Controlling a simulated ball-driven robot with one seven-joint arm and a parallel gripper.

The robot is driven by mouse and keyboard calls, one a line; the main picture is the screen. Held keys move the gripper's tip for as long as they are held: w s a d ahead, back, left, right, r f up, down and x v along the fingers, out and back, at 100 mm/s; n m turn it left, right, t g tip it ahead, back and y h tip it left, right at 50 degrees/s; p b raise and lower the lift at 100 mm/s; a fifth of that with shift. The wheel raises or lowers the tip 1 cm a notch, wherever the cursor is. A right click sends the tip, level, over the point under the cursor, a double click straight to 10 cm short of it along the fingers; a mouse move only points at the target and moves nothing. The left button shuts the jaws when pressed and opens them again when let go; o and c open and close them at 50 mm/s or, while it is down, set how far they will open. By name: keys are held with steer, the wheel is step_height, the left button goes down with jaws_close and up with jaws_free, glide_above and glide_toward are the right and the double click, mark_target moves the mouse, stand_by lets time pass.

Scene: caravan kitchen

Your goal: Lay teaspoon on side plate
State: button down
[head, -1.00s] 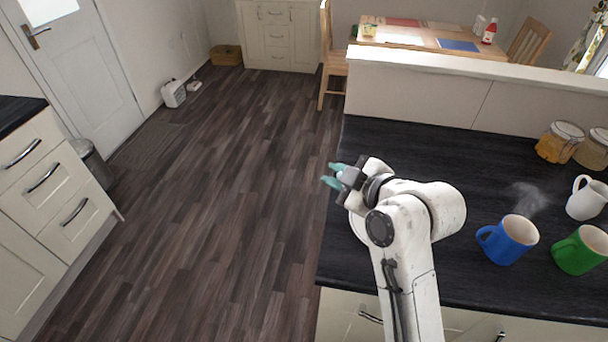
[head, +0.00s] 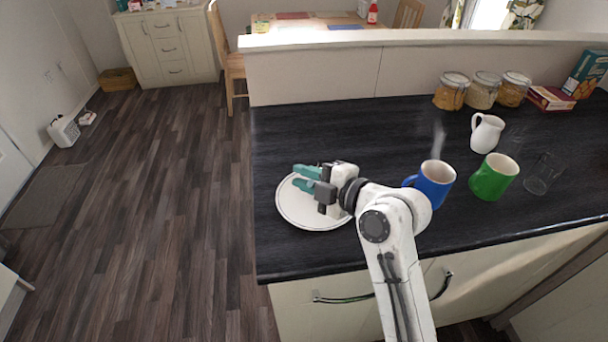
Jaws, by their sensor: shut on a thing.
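The white side plate (head: 302,215) lies flat on the dark worktop near its left edge. My gripper (head: 303,180) is over the far part of the plate, its teal fingers pointing left. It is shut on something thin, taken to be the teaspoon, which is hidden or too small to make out. The gripper and wrist cover part of the plate. I cannot tell how high the fingers are above it.
A blue mug (head: 433,184) stands right of my wrist, close to my arm. A green mug (head: 495,177), a clear glass (head: 541,175) and a white jug (head: 487,133) stand farther right. Several jars (head: 483,91) line the back. The worktop behind the plate is clear.

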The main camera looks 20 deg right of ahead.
steer(key=shift+f+b, duration=1.4)
steer(key=shift+f, duration=0.75)
steer(key=c, duration=1)
jaws_free()
steer(key=shift+o, duration=0.2)
steer(key=shift+s, duration=0.1)
steer(key=b+v, duration=0.1)
steer(key=v, duration=0.9)
steer(key=shift+s+d+r+b, duration=0.1)
steer(key=shift+s+d+b, duration=0.1)
steer(key=shift+s+b, duration=0.1)
